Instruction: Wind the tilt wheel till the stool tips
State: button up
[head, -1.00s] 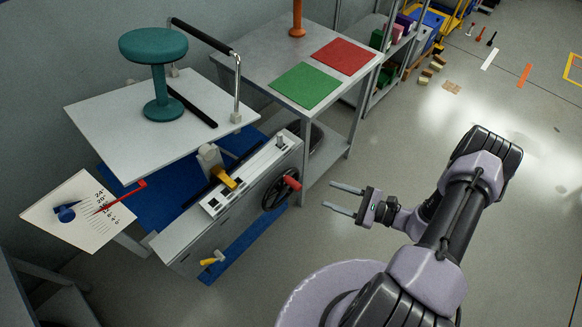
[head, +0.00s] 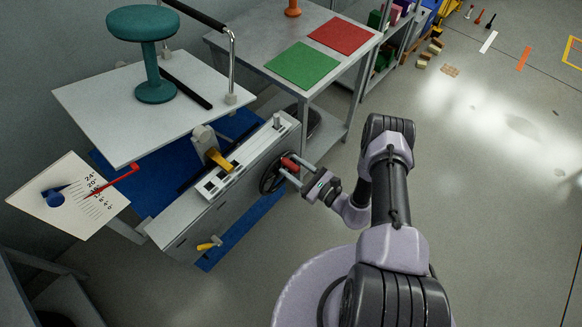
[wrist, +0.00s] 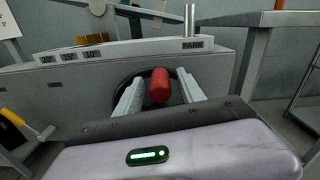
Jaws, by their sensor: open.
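The teal stool (head: 150,50) stands upright on the white tilt platform (head: 125,120). The dark tilt wheel (head: 268,177) is on the side of the grey machine, with a red handle (head: 290,164) on it. My gripper (head: 289,175) is at the wheel, open. In the wrist view the red handle (wrist: 160,86) lies between my two fingers (wrist: 160,98), with a gap on each side. Much of the wheel (wrist: 120,78) is hidden behind the fingers and wrist. The angle dial (head: 70,198) has a red pointer (head: 124,178) at its scale; the exact reading is too small to tell.
A yellow-handled lever (head: 209,245) sticks out low on the machine's side. A yellow piece (head: 219,159) sits on its top, near a labelled strip with PARK (wrist: 193,45). A bench with a green mat (head: 302,66) and red mat (head: 342,36) stands behind.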

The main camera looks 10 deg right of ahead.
jog(key=shift+w+a, duration=0.25)
jog(key=shift+w, duration=0.1)
grip_shut()
dwell(1.2)
